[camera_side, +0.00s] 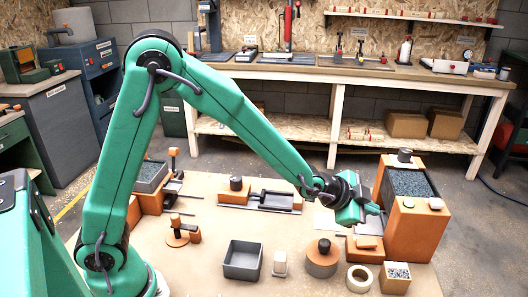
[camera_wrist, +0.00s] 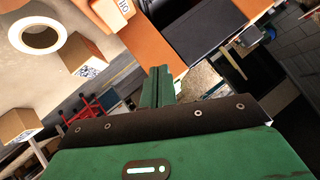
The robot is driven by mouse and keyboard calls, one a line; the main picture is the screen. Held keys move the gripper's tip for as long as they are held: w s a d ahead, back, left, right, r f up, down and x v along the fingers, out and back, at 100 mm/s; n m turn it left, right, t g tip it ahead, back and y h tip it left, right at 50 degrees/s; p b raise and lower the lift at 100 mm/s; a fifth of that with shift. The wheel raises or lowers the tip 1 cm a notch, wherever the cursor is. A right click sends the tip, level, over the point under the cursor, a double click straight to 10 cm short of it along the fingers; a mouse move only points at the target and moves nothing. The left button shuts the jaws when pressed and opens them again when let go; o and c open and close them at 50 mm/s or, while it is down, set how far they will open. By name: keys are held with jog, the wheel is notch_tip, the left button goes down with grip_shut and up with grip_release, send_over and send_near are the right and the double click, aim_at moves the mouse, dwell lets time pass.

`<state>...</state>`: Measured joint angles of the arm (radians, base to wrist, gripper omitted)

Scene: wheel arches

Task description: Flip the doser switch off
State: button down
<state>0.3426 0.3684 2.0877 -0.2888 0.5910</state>
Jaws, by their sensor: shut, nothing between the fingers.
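The doser appears to be the tall orange bin (camera_side: 416,225) at the right of the side view, filled with grey granules. A low orange block (camera_side: 367,243) stands at its left foot. In the wrist view an orange part with a pale lettered label (camera_wrist: 122,6) shows at the top edge; its lettering is cut off, and I cannot tell the switch's position. My gripper (camera_side: 372,208) is beside the bin's left side, above the low block. It is shut and empty, with its two green fingers together (camera_wrist: 158,84) in the wrist view. I cannot tell whether it touches the doser.
A tape roll (camera_side: 360,279), a small box (camera_side: 396,278), an orange round knob-topped piece (camera_side: 322,260) and a grey open tray (camera_side: 243,260) stand in front. A slide fixture (camera_side: 262,201) lies behind.

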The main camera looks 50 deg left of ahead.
aim_at(367, 242)
jog(key=shift+w+d+f, duration=0.15)
jog(key=shift+w+f, duration=0.05)
jog(key=shift+f, duration=0.95)
jog(key=shift+w+d+f, duration=0.15)
jog(key=shift+d+f, duration=0.05)
jog(key=shift+f, duration=1)
jog(key=shift+w+d+f, duration=0.15)
jog(key=shift+w+f, duration=0.05)
jog(key=shift+f, duration=0.95)
jog(key=shift+w+f, duration=0.15)
jog(key=shift+f, duration=0.7)
dwell(0.4)
jog(key=shift+r, duration=0.2)
jog(key=shift+a+r, duration=0.1)
jog(key=shift+r, duration=0.55)
jog(key=shift+r, duration=0.1)
dwell(0.3)
jog(key=shift+s+a+r, duration=0.1)
jog(key=shift+s+r, duration=0.05)
jog(key=shift+r, duration=0.65)
jog(key=shift+s+a+r, duration=0.15)
jog(key=shift+s+r, duration=0.05)
jog(key=shift+r, duration=0.6)
jog(key=shift+s+a+r, duration=0.1)
jog(key=shift+s+r, duration=0.05)
jog(key=shift+r, duration=0.65)
jog(key=shift+a, duration=0.1)
